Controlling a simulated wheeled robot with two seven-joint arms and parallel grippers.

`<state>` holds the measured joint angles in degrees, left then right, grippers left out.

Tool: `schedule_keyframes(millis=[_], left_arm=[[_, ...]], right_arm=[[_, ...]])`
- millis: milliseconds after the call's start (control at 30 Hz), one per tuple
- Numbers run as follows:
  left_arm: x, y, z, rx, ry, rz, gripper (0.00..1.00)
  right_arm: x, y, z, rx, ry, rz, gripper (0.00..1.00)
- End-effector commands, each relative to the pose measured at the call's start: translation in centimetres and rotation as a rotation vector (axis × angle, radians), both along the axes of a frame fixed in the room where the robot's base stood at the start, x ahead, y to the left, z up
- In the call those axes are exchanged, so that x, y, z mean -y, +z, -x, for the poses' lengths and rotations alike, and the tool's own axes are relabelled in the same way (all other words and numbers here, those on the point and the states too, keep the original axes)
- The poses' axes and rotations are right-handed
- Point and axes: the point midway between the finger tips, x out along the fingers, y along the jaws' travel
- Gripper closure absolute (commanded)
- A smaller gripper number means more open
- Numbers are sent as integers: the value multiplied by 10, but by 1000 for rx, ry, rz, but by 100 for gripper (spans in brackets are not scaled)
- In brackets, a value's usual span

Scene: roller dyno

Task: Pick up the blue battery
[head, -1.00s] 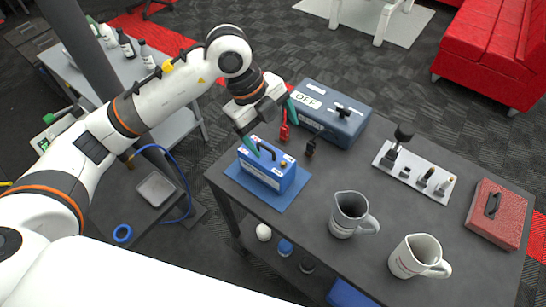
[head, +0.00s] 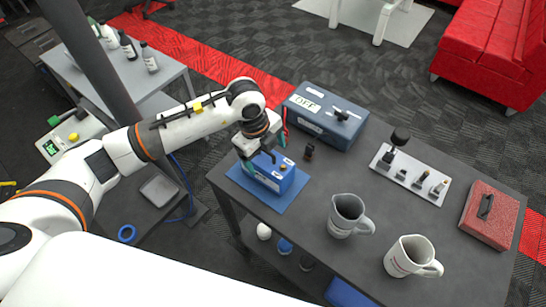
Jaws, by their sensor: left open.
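The blue battery (head: 273,174) stands upright on a blue mat (head: 285,200) at the left end of the dark table. Its top handle is partly hidden by my left gripper (head: 266,158). My left gripper points down over the battery, with its green-tipped fingers apart around the handle area. I cannot tell whether the fingers touch the handle. My right gripper is not in view.
A blue-grey box marked OFF (head: 325,114) stands close behind the battery, with a small black clamp (head: 308,152) nearby. Two jugs (head: 347,214) (head: 411,256), a tool plate (head: 410,174) and a red case (head: 489,215) take up the right side.

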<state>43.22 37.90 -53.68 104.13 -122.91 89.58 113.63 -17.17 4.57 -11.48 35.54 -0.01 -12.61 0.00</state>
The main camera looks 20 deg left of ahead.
Motion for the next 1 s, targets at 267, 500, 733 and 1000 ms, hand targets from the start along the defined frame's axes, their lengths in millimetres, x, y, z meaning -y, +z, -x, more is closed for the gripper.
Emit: schedule_keyframes(millis=[267, 500, 733, 1000], left_arm=[[2, -12, -1, 1, -2, 0, 11], [2, -12, -1, 1, -1, 0, 37], [2, -12, -1, 1, -1, 0, 75], [2, -10, -2, 5, -1, 2, 100]], right_arm=[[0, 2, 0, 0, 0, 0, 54], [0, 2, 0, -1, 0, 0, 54], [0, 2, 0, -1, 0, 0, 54], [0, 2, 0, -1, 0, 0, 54]])
